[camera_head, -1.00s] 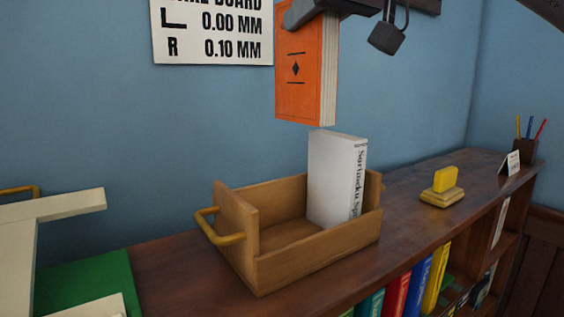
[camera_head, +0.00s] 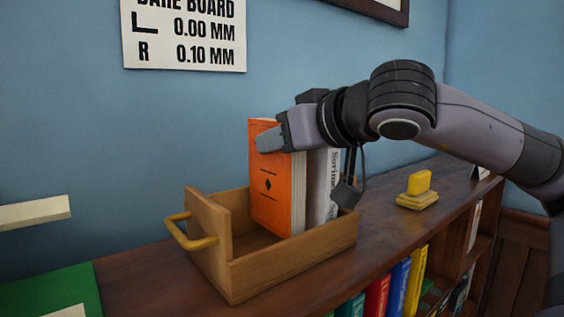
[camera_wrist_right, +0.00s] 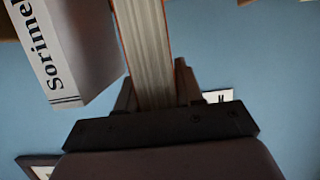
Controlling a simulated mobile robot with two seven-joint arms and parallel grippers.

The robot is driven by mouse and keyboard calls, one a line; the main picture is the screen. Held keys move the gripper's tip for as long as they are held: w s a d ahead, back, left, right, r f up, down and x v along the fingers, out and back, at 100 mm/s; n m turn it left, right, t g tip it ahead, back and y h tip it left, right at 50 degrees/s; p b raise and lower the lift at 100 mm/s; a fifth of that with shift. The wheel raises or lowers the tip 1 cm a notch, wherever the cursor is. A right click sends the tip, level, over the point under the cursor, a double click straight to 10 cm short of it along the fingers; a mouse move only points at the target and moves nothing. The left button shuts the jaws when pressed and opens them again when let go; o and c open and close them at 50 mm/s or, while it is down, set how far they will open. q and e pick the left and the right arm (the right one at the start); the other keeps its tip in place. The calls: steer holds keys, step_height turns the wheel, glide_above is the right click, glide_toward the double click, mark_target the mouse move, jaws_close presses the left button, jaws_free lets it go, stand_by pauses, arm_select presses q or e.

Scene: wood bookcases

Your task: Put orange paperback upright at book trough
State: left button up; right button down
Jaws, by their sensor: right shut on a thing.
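The orange paperback (camera_head: 270,190) is upright, its lower end inside the wooden book trough (camera_head: 292,268), beside the white book (camera_head: 319,190). My right gripper (camera_head: 270,138) is shut on the paperback near its top. In the right wrist view, the paperback's page edges (camera_wrist_right: 146,50) run between the fingers of my right gripper (camera_wrist_right: 158,88), with the white book (camera_wrist_right: 75,45) next to it. My left gripper is not in view.
The trough stands on a dark wooden bookcase top (camera_head: 385,230). A yellow block on a stand (camera_head: 418,190) sits to the right. A green surface (camera_head: 50,292) lies at the lower left. The trough has free room left of the paperback, near its handle (camera_head: 190,240).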

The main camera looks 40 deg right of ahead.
steer(key=shift+f, duration=1.45)
steer(key=shift+f+b, duration=0.15)
steer(key=shift+b, duration=0.15)
steer(key=c, duration=0.7)
jaws_free()
steer(key=shift+s+r, duration=0.1)
steer(key=shift+r, duration=0.1)
steer(key=b, duration=0.1)
glide_toward(282, 161)
steer(key=shift+s+d+r, duration=0.1)
steer(key=shift+d+r, duration=0.15)
steer(key=shift+d, duration=0.55)
